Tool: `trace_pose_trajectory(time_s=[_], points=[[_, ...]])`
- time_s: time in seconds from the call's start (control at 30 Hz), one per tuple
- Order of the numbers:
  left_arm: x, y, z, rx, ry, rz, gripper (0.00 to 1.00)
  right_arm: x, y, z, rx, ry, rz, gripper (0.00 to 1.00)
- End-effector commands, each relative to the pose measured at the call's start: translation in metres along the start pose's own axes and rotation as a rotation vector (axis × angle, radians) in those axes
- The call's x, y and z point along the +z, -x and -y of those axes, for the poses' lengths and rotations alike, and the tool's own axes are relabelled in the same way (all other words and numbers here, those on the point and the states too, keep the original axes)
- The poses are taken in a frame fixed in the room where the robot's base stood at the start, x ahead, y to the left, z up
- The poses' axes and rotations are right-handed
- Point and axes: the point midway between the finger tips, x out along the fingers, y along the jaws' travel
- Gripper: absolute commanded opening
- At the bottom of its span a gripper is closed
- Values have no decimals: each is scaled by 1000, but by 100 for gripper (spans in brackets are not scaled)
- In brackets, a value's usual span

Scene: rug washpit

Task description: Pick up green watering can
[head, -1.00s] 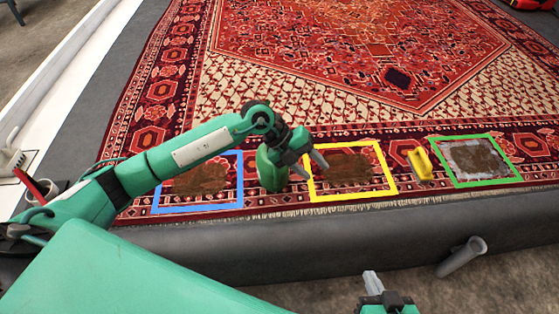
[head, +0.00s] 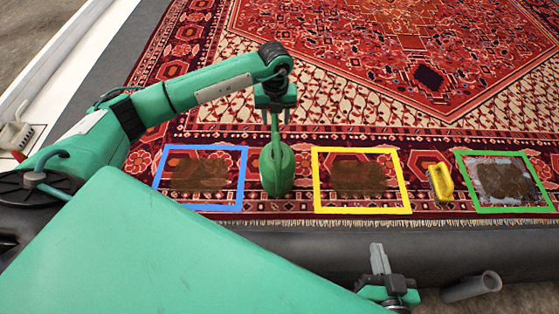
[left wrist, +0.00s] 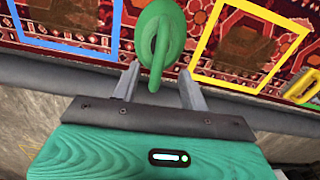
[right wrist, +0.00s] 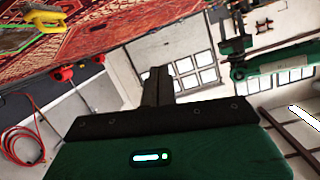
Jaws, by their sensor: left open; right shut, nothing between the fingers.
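The green watering can (head: 277,170) stands on the rug between the blue frame and the yellow frame. It also shows in the left wrist view (left wrist: 163,22), with its narrow handle or spout reaching down between my left fingers. My left gripper (head: 275,112) is above the can, pointing down, its fingers on either side of the can's thin upper part. In the left wrist view my left gripper (left wrist: 160,88) is open, and I cannot tell whether a finger touches the can. My right gripper (head: 377,258) is shut and empty, low in front of the pit edge.
The blue frame (head: 160,180), yellow frame (head: 318,182) and green frame (head: 467,182) lie on the rug around dark stains. A yellow brush (head: 441,182) lies between the yellow and green frames. A grey pipe (head: 470,288) sticks out below the pit edge.

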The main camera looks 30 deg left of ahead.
Motion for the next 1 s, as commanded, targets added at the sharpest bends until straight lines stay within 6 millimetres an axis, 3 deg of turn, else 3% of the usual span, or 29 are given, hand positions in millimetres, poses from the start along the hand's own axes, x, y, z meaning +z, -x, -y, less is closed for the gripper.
trace_pose_trajectory(time_s=[0.03, 0.2, 0.47, 0.8, 1.0], points=[[-1, -15, 0, 0, 1, -3, 44, -8, -4, -3, 2, 7, -47, 0], [-1, -44, 1, 0, 1, -3, 44, -38, -8, -9, 9, 28, -187, 0], [-1, -62, 1, -2, -1, -2, 44, -59, -8, -12, 12, 41, -282, 0], [-5, -102, 2, -2, 0, -3, 44, -110, -2, -19, 17, 80, -544, 0], [-4, -109, 3, -3, 0, -1, 44, -122, 2, -19, 17, 90, -606, 0]])
